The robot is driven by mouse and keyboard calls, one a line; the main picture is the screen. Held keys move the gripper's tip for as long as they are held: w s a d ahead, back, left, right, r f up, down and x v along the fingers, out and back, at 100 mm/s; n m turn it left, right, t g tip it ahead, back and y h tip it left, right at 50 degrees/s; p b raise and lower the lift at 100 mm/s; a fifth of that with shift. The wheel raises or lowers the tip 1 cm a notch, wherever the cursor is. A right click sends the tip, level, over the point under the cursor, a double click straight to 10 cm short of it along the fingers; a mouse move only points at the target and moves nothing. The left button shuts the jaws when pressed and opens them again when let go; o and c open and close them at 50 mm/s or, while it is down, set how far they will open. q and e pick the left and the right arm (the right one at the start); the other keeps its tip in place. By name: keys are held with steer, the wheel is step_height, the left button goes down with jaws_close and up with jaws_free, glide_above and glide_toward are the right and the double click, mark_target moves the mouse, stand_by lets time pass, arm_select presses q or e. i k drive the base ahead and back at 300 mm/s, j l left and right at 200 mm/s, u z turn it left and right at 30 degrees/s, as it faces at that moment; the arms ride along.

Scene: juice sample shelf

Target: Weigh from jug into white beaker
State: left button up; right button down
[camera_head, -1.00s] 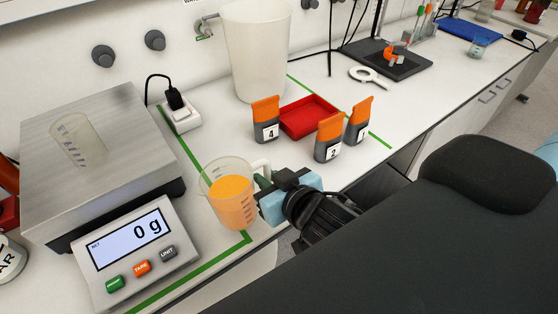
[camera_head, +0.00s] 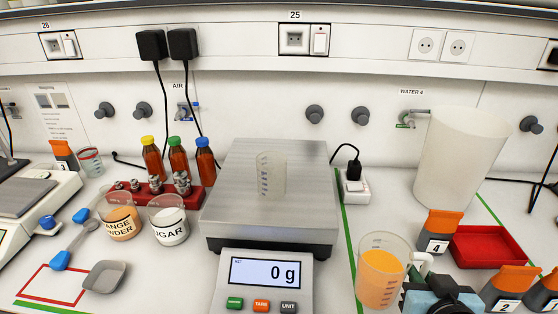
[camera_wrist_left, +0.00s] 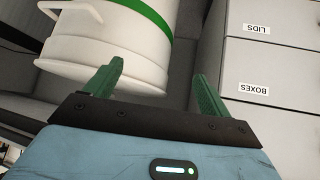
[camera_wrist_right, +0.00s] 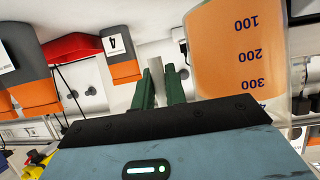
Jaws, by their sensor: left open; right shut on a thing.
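A clear jug (camera_head: 382,280) of orange liquid stands on the bench right of the scale. It also shows, with volume marks, in the right wrist view (camera_wrist_right: 238,50). My right gripper (camera_head: 424,278) is shut on the jug's handle, on its right side; its green fingers show in the right wrist view (camera_wrist_right: 160,85). A small whitish translucent beaker (camera_head: 271,176) with marks stands upright, seemingly empty, on the scale's steel pan (camera_head: 228,205). The scale display (camera_head: 265,272) reads 0 g. My left gripper (camera_wrist_left: 157,88) is open and empty, outside the head view.
A large white vessel (camera_head: 455,160), red tray (camera_head: 490,247) and numbered packs (camera_head: 438,230) lie right. A white bucket (camera_wrist_left: 110,45) is near my left gripper.

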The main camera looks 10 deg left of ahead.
mark_target(271, 165)
steer(key=k+j+u, duration=0.35)
steer(key=k+j, duration=0.2)
steer(key=k+j+u, duration=0.2)
steer(key=j, duration=0.3)
steer(key=k+j+u, duration=0.2)
steer(key=j, duration=0.2)
